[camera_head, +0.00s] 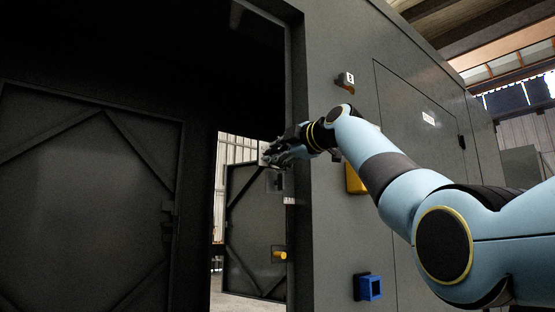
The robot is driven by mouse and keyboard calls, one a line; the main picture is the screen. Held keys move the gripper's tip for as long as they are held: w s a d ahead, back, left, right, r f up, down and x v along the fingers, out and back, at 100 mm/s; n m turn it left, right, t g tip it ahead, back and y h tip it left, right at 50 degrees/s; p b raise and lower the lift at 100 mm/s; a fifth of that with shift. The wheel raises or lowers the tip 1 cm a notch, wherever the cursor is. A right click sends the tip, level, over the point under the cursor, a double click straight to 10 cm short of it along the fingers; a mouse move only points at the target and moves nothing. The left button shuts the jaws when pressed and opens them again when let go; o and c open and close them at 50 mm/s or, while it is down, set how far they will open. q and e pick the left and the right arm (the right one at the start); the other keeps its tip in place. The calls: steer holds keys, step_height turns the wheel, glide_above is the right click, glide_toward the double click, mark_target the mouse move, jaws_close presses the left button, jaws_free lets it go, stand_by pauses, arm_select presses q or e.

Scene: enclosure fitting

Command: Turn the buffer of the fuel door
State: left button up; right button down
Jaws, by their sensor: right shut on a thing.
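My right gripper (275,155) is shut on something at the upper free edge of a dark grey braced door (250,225). What it holds is mostly hidden by its fingers, and I cannot tell if it is the buffer. A small grey fitting (275,182) sits on this door just below the fingers. A yellow fitting (280,255) sits lower on the same edge. The door stands in the opening, with daylight to its left. I cannot tell for sure which door is the fuel door. My left gripper is not in view.
A grey wall (335,225) carries a blue square box (368,287), a yellow box (355,180) partly behind my arm, a small labelled fitting (346,79) and a closed panel (420,105). A large dark braced panel (85,200) fills the left.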

steer(key=n+b, duration=0.1)
steer(key=n, duration=0.2)
steer(key=n+b, duration=0.1)
steer(key=n, duration=0.3)
steer(key=n+b, duration=0.1)
steer(key=n, duration=0.3)
steer(key=shift+f, duration=0.25)
steer(key=shift+n, duration=0.3)
steer(key=c, duration=1)
jaws_free()
steer(key=shift+c, duration=0.2)
steer(key=shift+r, duration=0.1)
steer(key=v, duration=1.2)
